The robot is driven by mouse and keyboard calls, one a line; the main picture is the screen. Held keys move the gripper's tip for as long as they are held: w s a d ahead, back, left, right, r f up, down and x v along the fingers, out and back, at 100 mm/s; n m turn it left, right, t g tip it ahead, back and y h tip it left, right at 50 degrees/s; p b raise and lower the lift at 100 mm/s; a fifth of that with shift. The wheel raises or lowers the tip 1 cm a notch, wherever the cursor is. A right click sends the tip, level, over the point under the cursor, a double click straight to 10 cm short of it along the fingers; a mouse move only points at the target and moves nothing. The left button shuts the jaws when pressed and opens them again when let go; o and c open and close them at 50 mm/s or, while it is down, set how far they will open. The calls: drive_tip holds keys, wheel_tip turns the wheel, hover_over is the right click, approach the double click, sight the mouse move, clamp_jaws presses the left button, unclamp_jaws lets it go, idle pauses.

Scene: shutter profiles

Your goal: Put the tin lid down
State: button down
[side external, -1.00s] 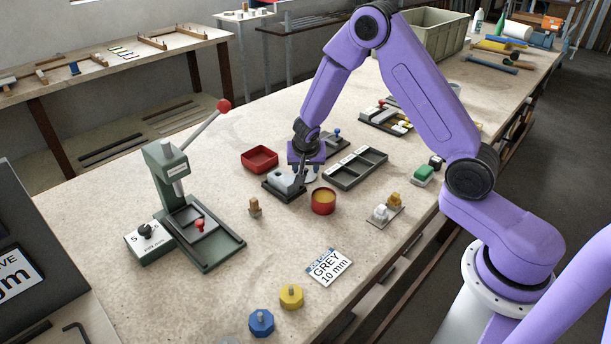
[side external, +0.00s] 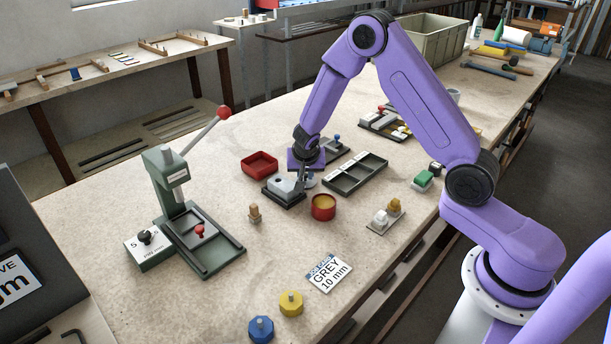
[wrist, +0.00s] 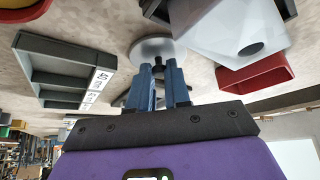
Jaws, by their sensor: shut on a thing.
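The tin lid (wrist: 152,49) is a round silvery-grey disc with a small knob. In the wrist view, my gripper (wrist: 159,68) is shut on the knob. In the side view, my gripper (side external: 304,175) is low over the bench, and the lid (side external: 309,181) shows as a pale disc below it. I cannot tell whether the lid touches the bench. The open red tin (side external: 323,207), yellowish inside, stands apart from the lid, nearer the side camera; part of it shows in the wrist view's top left corner (wrist: 22,12).
A grey block on a dark base (side external: 284,190) stands close beside the lid. A red square tray (side external: 259,163) lies behind it, and a dark compartment tray (side external: 357,174) is to the right. A green press (side external: 173,190) stands left.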

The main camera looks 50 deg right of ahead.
drive_tip(key=shift+r, duration=0.6)
drive_tip(key=s+a+r, duration=0.1)
drive_tip(key=s+r, duration=1)
drive_tip(key=s, duration=0.3)
drive_tip(key=shift+a+r, duration=0.15)
drive_tip(key=shift+r, duration=0.15)
drive_tip(key=w+a+n+t+y, duration=0.15)
drive_tip(key=w+a+n, duration=0.25)
drive_tip(key=w+a, duration=0.9)
drive_tip(key=w+a+f, duration=0.1)
drive_tip(key=w+f, duration=0.2)
drive_tip(key=w, duration=0.1)
drive_tip(key=w+a+f, duration=0.1)
drive_tip(key=w+f, duration=0.2)
drive_tip(key=w, duration=0.2)
drive_tip(key=w+f, duration=0.2)
drive_tip(key=w, duration=0.2)
drive_tip(key=shift+w+a+f, duration=0.2)
drive_tip(key=shift+a+f, duration=0.2)
drive_tip(key=shift+w+a+f, duration=0.1)
drive_tip(key=shift+w+f, duration=0.3)
drive_tip(key=shift+f, duration=0.05)
drive_tip(key=shift+f+n+y, duration=0.25)
drive_tip(key=shift+f+n, duration=0.05)
drive_tip(key=shift+f, duration=1.25)
